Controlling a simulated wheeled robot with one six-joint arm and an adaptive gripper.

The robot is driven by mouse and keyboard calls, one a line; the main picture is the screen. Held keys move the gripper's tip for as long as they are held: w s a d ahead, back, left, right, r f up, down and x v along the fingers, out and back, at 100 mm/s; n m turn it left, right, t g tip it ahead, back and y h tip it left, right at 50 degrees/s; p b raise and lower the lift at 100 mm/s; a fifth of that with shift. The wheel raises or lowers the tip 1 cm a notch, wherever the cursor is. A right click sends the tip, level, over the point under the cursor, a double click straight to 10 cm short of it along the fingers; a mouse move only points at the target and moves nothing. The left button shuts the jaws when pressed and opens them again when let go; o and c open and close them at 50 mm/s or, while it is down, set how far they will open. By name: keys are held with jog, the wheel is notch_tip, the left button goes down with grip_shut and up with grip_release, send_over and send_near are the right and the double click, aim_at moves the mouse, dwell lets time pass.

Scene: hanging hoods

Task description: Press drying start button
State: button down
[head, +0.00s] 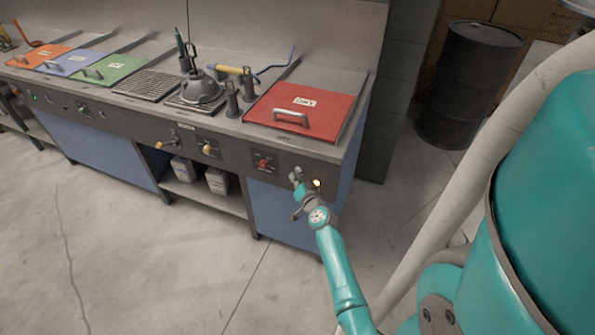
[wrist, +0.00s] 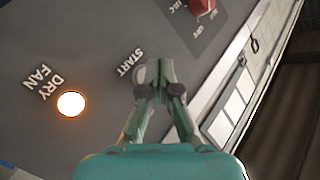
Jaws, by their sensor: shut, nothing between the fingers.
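My gripper (head: 297,178) is shut and empty at the front panel (head: 284,160) below the red-lidded station. In the wrist view its closed fingertips (wrist: 153,74) are at the panel, right beside the white START label (wrist: 130,62). A round lamp glows warm white beside the DRY FAN label (wrist: 44,84) in the wrist view (wrist: 71,103). The lamp (head: 316,184) also shows lit just right of my gripper in the head view.
A red knob (head: 264,162) sits on the panel to the left of my gripper. Above is the red lid (head: 301,108) with a handle. A dark barrel (head: 466,85) stands at the back right. The floor in front is clear.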

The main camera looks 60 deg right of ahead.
jog(key=shift+s+a, duration=0.2)
jog(key=shift+a, duration=2.25)
jog(key=shift+a, duration=0.1)
jog(key=s+a+n+y, duration=0.15)
jog(key=s+a, duration=0.25)
jog(key=a, duration=0.5)
jog(key=s+a+f+n+t+y, duration=0.1)
jog(key=s+a+n, duration=0.25)
jog(key=a, duration=0.65)
jog(key=s+a+n+y, duration=0.15)
jog(key=s+a, duration=0.25)
jog(key=a, duration=0.5)
jog(key=s+a+r+n+t+y, duration=0.1)
jog(key=s+a+r+n+y, duration=0.5)
jog(key=s+a+r, duration=0.8)
jog(key=s+r+n, duration=0.1)
jog(key=s+n, duration=0.2)
jog(key=s, duration=0.1)
jog(key=shift+s+a+r+y, duration=0.15)
jog(key=shift+a+r+y, duration=0.1)
jog(key=shift+r+y, duration=0.05)
